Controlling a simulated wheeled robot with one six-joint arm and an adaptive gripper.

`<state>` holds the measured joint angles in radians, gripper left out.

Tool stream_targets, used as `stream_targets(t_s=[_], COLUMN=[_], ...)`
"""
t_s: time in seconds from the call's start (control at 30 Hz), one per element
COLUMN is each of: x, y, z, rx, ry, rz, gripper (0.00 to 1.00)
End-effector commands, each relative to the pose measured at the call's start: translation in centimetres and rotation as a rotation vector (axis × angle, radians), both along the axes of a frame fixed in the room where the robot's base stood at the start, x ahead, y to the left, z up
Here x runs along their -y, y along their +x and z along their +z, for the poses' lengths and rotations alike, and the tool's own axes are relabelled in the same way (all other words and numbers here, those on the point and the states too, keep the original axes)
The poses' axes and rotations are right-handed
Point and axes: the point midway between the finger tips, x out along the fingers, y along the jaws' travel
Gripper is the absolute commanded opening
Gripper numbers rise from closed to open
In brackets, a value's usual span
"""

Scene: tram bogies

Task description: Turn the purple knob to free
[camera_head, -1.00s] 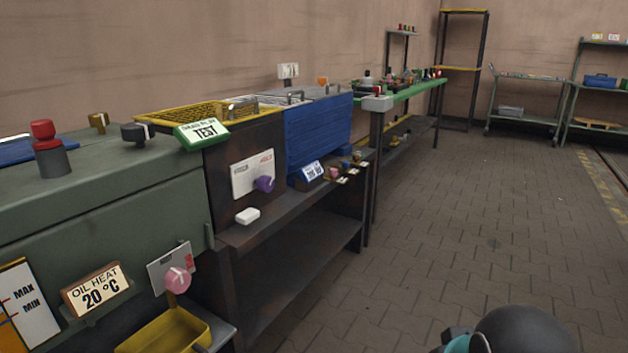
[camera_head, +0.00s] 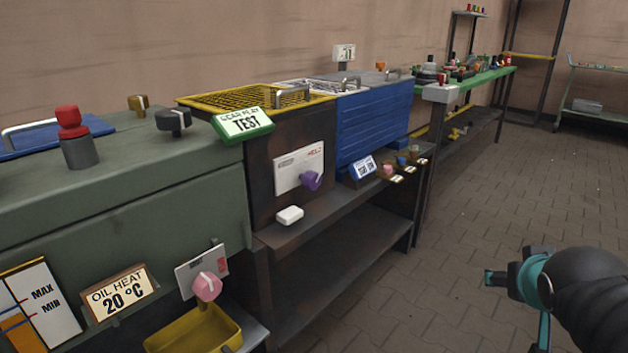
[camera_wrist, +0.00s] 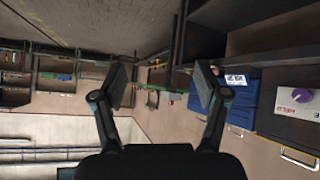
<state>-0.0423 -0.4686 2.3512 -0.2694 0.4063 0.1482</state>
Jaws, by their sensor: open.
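The purple knob (camera_head: 311,180) sits on a white plate (camera_head: 298,168) with red lettering, on the front of a dark brown box with a yellow grate on top. The lettering is too small to read fully. In the wrist view, turned over, the purple knob (camera_wrist: 304,98) and its plate (camera_wrist: 297,104) show at the right edge. My gripper (camera_wrist: 160,82) is open and empty there, its two fingers spread, with the knob outside them to the right. In the head view, my arm is at the lower right, over the floor and well apart from the knob.
A pink knob (camera_head: 207,286) sits above a yellow tray (camera_head: 195,335) at lower left. A white block (camera_head: 289,215) lies on the shelf below the purple knob. A blue ribbed box (camera_head: 372,130) and several small knobs stand to its right. The paved floor (camera_head: 470,190) is clear.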

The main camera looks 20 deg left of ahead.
Motion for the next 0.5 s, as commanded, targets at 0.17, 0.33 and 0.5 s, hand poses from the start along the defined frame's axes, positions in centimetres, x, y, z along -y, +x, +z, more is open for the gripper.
stream_targets(t_s=[0.17, 0.33, 0.5], x=[-3.6, -9.6, -17.1], y=[9.6, 16.5, 20.7], z=[2.9, 4.3, 3.9], rx=[0.216, 0.393, 0.523], ry=[-0.028, 0.007, 0.099], rz=[0.146, 0.349, 0.600], gripper=[0.73, 0.73, 0.73])
